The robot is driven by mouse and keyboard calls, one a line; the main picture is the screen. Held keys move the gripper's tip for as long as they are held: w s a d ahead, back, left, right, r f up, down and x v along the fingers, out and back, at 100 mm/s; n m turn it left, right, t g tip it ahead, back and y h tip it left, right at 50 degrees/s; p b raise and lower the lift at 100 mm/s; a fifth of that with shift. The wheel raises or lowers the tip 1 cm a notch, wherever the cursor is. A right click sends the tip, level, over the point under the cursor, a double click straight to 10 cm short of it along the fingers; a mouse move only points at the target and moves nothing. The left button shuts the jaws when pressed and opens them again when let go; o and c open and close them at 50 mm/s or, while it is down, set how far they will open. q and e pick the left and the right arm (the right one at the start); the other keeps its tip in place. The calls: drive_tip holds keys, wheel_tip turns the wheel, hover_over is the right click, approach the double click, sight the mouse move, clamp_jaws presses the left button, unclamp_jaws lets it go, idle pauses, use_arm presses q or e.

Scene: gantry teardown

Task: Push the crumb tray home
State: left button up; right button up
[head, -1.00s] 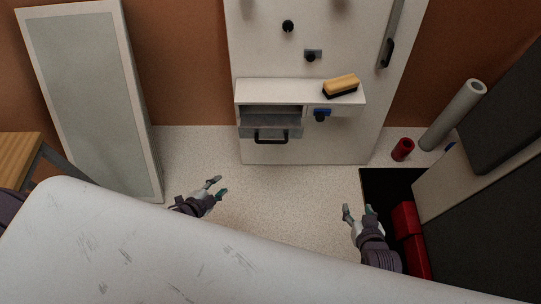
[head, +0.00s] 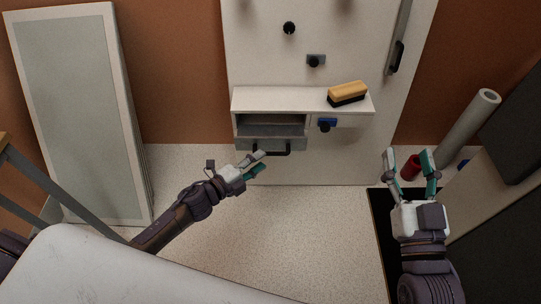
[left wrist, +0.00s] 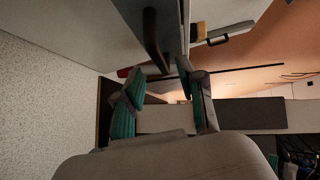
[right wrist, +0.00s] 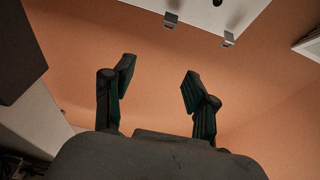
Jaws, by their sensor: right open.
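The crumb tray (head: 248,144) is a grey drawer in the left bay of the white ledge unit, with a dark bar handle on its front. It stands partly pulled out, and its inside shows from above. My left gripper (head: 261,163) is open and empty beside the handle, just in front of the tray front. In the left wrist view the dark handle (left wrist: 153,40) shows just beyond the spread fingers (left wrist: 168,104); I cannot tell whether they touch. My right gripper (head: 409,165) is open and empty, well right of the tray. It also shows in the right wrist view (right wrist: 158,85).
A yellow-and-black brush (head: 347,93) lies on the ledge (head: 285,98), above a blue knob part (head: 326,124). A red cup (head: 411,167) and a grey tube (head: 470,122) stand at right. A pale framed panel (head: 68,110) leans at left. The middle floor is clear.

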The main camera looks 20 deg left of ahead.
sight(268, 155)
use_arm(q)
drive_tip(key=shift+b+x, duration=0.45)
drive_tip(key=shift+x, duration=2.3)
use_arm(e)
drive_tip(key=shift+s+a+r+t+y, duration=0.1)
drive_tip(key=shift+s+r+t+y, duration=0.15)
drive_tip(key=shift+r+t, duration=0.4)
drive_tip(key=shift+s+r+t+y, duration=0.15)
drive_tip(key=shift+s+r+t, duration=0.3)
drive_tip(key=shift+r, duration=0.45)
drive_tip(key=shift+s+a+r+t+y, duration=0.1)
drive_tip(key=shift+s+r+t+y, duration=0.1)
drive_tip(key=shift+r+t, duration=0.5)
use_arm(q)
clamp_jaws()
